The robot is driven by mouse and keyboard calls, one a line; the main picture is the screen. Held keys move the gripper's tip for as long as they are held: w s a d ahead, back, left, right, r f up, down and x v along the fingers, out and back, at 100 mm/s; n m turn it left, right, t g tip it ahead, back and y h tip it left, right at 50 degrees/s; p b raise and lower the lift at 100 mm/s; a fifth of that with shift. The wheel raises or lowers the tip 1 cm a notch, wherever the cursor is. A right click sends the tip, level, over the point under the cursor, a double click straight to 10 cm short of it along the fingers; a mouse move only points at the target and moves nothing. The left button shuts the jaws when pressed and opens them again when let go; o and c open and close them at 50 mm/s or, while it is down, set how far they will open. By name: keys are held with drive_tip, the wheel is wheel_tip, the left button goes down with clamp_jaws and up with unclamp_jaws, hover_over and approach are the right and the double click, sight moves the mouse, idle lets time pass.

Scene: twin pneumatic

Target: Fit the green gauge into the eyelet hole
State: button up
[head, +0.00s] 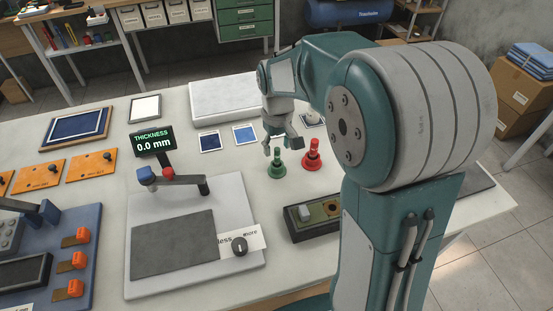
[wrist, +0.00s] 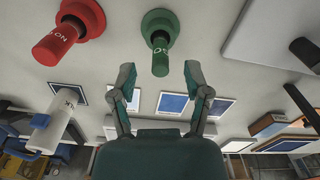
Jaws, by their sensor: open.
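The green gauge (head: 276,168) stands upright on the pale table, with a wide round base and a narrower stem. In the wrist view the green gauge (wrist: 159,28) is ahead of my fingertips and roughly centred between them. My gripper (head: 283,148) is open and empty, just above and behind the green gauge in the head view. In the wrist view, my gripper (wrist: 161,74) has its two fingers spread wide. I cannot make out the eyelet hole for certain in either view.
A similar red gauge (head: 312,155) stands close to the right of the green one. A dark box with a green and brown top (head: 318,215) lies in front of them. A thickness station (head: 190,235) is at left; bare table lies between it and the green gauge.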

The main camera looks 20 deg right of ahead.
wheel_tip(320, 180, down, 3)
drive_tip(key=shift+f, duration=0.15)
clamp_jaws()
drive_tip(key=shift+w+r, duration=0.1)
drive_tip(key=shift+r, duration=0.4)
wheel_tip(320, 180, up, 2)
drive_tip(key=shift+r, duration=0.2)
drive_tip(key=s+a+r, duration=0.1)
drive_tip(key=s+r, duration=0.8)
drive_tip(key=s, duration=0.5)
drive_tip(key=shift+r, duration=0.35)
